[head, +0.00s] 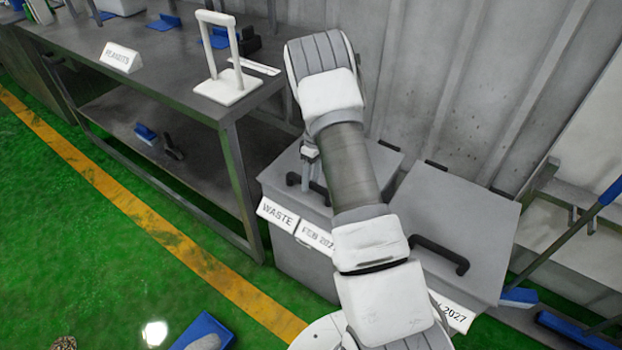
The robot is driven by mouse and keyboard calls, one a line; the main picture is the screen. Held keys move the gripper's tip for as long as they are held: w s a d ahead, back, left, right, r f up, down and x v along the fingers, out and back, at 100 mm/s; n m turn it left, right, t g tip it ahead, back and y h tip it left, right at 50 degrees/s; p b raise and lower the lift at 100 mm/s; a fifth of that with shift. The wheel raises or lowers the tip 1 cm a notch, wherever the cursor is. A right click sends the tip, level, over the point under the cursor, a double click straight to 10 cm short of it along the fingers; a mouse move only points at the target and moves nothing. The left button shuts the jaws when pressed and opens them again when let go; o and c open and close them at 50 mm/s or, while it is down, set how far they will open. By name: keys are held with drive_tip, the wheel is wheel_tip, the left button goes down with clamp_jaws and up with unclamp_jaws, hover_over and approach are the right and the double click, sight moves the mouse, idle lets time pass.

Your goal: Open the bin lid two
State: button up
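Two grey bins with grey lids stand side by side against the wall. The left bin's lid (384,160) looks closed; its black handle (293,180) shows partly beside my arm. The right bin's lid (480,215) also looks closed, with a black handle (440,254) across its front part. I cannot tell which one is lid two. My gripper (318,190) points down over the left bin, close to its handle. My arm hides much of the gripper and of that lid, so contact and finger opening cannot be made out.
A grey workbench (150,85) stands left of the bins, with a white stand (228,88) near its corner. Labels reading WASTE (277,215) and a date hang on the left bin's front. A blue-handled tool (565,240) leans at the right. Green floor (110,240) is open at left.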

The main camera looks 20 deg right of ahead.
clamp_jaws()
idle(1.2)
